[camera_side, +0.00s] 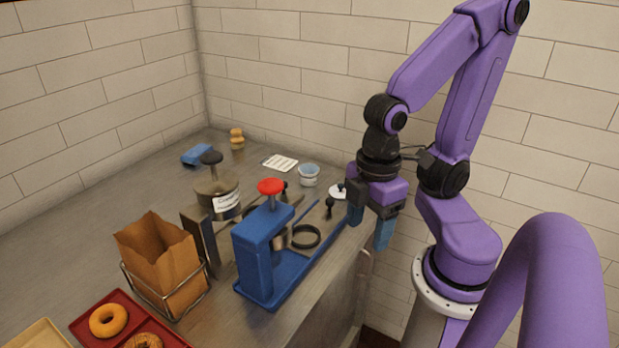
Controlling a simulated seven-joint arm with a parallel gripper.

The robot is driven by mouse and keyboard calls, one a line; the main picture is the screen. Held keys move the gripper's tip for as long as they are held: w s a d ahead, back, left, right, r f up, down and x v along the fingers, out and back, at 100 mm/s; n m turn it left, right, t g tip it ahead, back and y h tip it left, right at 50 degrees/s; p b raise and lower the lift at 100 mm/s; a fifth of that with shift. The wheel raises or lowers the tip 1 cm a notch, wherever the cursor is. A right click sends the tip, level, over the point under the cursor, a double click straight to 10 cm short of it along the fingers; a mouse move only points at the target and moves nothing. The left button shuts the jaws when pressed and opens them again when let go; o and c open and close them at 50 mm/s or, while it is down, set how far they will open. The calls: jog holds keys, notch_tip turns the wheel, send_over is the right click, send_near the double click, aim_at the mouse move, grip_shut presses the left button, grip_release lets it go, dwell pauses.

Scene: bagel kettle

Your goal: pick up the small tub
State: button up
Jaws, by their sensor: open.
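A small pale blue-and-white tub (309,176) stands upright on the grey counter (75,232) towards the back, left of my gripper. My gripper (369,224) hangs pointing down at the right edge of the counter, nearer the camera than the tub. Its two blue fingers are apart, with nothing seen between them.
A blue press (258,262) with a red knob (270,187) stands in front. Left of it are a labelled canister (222,197), a paper bag (160,258) and a red tray (78,324) with bagels. A white card (281,163) lies beside the tub. Brick walls close the back.

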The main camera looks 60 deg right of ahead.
jog(key=o, duration=0.3)
